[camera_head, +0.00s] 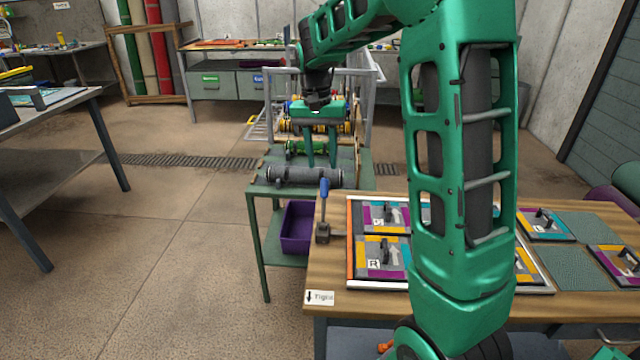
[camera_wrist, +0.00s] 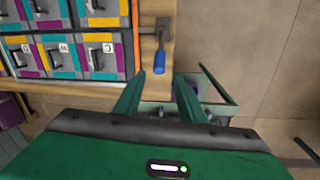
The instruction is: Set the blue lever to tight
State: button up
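The blue lever (camera_head: 324,190) has a blue handle on a dark metal base at the left edge of the wooden table. In the head view its handle stands roughly upright. In the wrist view its blue grip (camera_wrist: 160,62) shows just beyond my fingertips. A white label (camera_head: 320,298) with a down arrow and "Tight" sits at the table's near left corner. My gripper (camera_head: 321,163) points down beyond the lever, over the green cart. Its two fingers (camera_wrist: 160,76) are apart, with nothing held between them; the lever appears clear of them.
A framed board (camera_head: 350,280) of coloured tiles with black handles lies right of the lever. The green cart (camera_head: 259,189) behind holds a grey roller (camera_head: 290,175) and a purple bin (camera_head: 297,226) below. A grey table (camera_head: 60,115) stands left. Floor between them is clear.

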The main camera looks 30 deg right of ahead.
aim_at(324, 182)
jog(key=f, duration=0.7)
jog(key=shift+s+d+f, duration=0.2)
jog(key=shift+d+f, duration=0.05)
jog(key=shift+f, duration=0.1)
